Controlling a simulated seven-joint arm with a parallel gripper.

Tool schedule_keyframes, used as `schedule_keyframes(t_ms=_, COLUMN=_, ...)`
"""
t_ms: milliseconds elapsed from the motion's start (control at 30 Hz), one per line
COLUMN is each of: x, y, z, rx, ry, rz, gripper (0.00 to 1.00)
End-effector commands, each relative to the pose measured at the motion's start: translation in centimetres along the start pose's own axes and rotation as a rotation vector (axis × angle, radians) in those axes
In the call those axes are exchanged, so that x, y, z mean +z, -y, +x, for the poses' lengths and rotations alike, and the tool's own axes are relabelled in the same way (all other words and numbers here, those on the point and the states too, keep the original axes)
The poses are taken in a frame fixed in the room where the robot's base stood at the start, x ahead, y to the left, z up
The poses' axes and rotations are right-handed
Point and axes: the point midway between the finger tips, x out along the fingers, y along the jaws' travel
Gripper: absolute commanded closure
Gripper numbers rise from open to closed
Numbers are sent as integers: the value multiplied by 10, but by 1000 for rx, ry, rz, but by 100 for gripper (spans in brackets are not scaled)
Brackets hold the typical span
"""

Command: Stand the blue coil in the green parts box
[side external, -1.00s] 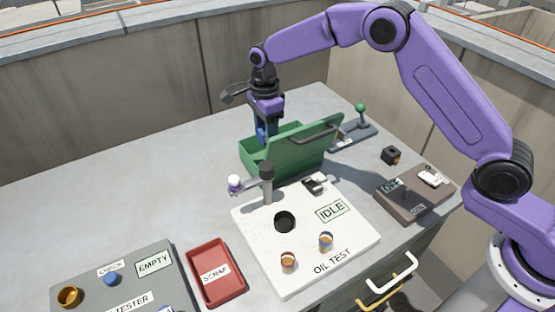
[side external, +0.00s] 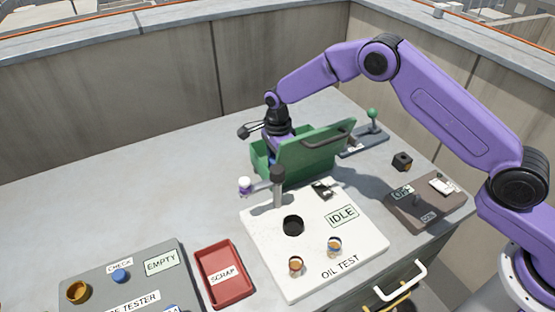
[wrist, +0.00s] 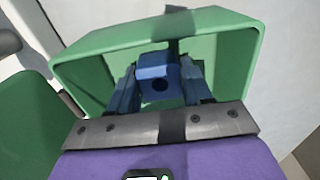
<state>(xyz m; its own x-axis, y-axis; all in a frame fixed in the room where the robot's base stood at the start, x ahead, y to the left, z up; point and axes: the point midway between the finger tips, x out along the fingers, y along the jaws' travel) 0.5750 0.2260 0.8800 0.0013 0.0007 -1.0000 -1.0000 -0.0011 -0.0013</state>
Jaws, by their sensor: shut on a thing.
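The green parts box (side external: 262,158) stands at the back of the table with its lid (side external: 318,150) raised on the near side. In the wrist view the box's rim (wrist: 100,50) surrounds my fingers. My gripper (wrist: 160,88) points down into the box and is shut on the blue coil (wrist: 157,70), a blue block with a dark round hole in its face. In the side view the box and lid hide the coil and my fingertips. I cannot tell whether the coil touches the box floor.
A white oil test board (side external: 300,262) with a post (side external: 278,185) and small jars stands in front of the box. A red scrap tray (side external: 224,272), grey tester (side external: 130,285), brown switch box (side external: 428,205) and green-knobbed lever (side external: 372,115) stand around. The table's back left is clear.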

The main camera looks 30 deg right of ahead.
Motion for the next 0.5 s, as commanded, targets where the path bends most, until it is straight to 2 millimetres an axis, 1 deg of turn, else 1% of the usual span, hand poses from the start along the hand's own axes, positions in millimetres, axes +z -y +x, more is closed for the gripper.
schedule_keyframes(t_ms=167, x=0, y=0, z=3, rx=0, ry=0, rz=0, gripper=89)
schedule_keyframes(t_ms=200, x=0, y=0, z=3, rx=0, ry=0, rz=0, gripper=38)
schedule_keyframes(t_ms=233, x=0, y=0, z=3, rx=0, ry=0, rz=0, gripper=28)
schedule_keyframes(t_ms=267, x=0, y=0, z=3, rx=0, ry=0, rz=0, gripper=25)
schedule_keyframes(t_ms=500, x=0, y=0, z=3, rx=1, ry=0, rz=0, gripper=25)
